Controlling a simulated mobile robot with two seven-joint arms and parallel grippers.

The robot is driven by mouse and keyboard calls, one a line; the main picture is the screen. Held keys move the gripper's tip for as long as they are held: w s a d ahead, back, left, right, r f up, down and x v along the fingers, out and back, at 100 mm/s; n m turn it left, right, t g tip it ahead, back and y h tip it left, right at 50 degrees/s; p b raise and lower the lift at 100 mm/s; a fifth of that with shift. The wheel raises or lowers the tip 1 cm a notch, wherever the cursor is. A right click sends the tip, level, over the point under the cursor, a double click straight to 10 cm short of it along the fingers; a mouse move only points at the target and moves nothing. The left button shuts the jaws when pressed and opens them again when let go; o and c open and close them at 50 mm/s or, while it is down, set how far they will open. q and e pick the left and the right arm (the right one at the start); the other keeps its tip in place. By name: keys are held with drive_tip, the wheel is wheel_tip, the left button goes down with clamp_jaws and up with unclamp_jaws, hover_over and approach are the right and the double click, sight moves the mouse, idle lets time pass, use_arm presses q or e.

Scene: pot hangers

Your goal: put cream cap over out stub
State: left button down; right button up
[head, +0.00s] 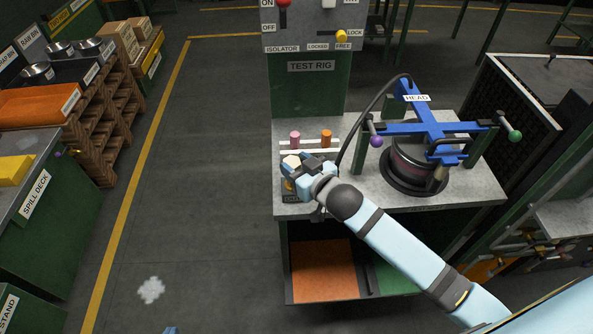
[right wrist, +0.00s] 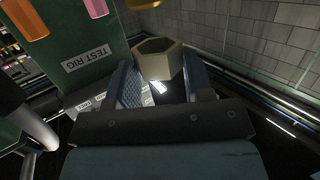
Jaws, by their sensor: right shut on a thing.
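The cream cap (head: 291,161), a hexagonal piece, is between the fingertips of my right gripper (head: 304,164). In the right wrist view the cap (right wrist: 160,58) shows between the two finger pads of the right gripper (right wrist: 165,85), which is shut on it. The gripper holds it over the front left part of the test rig's top. A small yellowish part (head: 289,184) shows under the gripper. I cannot tell whether it is the out stub, and the stub is not clearly visible. Only a light blue bit of my left gripper (head: 170,330) shows at the bottom edge.
A pink cap (head: 295,138) and an orange cap (head: 326,139) stand behind my right gripper by white strips. A blue head clamp (head: 430,127) and a black hose stand to the right. The test rig's post (head: 312,95) rises behind.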

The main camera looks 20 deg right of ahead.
wheel_tip(320, 180, down, 2)
drive_tip(key=shift+f, duration=0.15)
drive_tip(key=shift+f, duration=0.6)
drive_tip(key=o, duration=0.9)
